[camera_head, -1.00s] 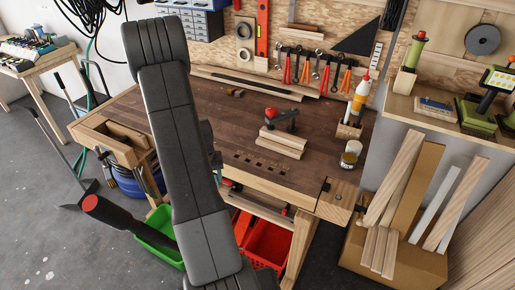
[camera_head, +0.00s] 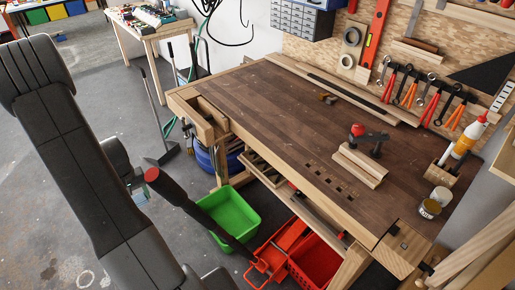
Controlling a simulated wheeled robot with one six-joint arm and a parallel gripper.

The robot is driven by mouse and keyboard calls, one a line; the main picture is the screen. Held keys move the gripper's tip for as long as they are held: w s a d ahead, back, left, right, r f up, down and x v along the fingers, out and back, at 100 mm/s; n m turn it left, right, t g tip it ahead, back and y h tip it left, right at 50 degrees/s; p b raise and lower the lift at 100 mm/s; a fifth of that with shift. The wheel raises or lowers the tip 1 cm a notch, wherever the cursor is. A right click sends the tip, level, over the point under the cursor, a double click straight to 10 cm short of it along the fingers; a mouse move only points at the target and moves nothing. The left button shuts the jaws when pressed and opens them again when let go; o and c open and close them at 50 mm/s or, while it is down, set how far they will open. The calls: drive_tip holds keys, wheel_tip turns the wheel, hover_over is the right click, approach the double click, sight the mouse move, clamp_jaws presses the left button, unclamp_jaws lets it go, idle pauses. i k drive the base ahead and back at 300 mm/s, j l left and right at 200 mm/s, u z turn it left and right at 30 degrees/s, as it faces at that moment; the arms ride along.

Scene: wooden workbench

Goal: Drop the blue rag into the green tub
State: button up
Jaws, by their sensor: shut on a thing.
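The green tub (camera_head: 238,204) stands on the floor in front of the workbench, left of the red bins. Its inside looks empty where I can see it. A dark bar crosses in front of part of it.
The thick dark bar with a red end (camera_head: 153,175) slants close by the tub. Red bins (camera_head: 318,262) stand right of the tub under the workbench (camera_head: 270,100). Wood pieces with a clamp (camera_head: 358,168) lie on the bench. Grey floor is open at the left.

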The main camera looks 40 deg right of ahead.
sight(231, 224)
drive_tip(key=i+j+u, duration=0.1)
drive_tip(key=u, duration=0.35)
drive_tip(key=i+j+u, duration=0.1)
drive_tip(key=u, duration=0.35)
drive_tip(key=i+z, duration=0.2)
drive_tip(key=z, duration=0.2)
drive_tip(key=i+j+z, duration=0.1)
drive_tip(key=z, duration=0.3)
drive_tip(key=i+z, duration=0.1)
drive_tip(key=z, duration=0.3)
drive_tip(key=i+j+z, duration=0.1)
drive_tip(key=z, duration=0.35)
drive_tip(key=j+z, duration=0.15)
drive_tip(key=z, duration=0.25)
drive_tip(key=i, duration=0.05)
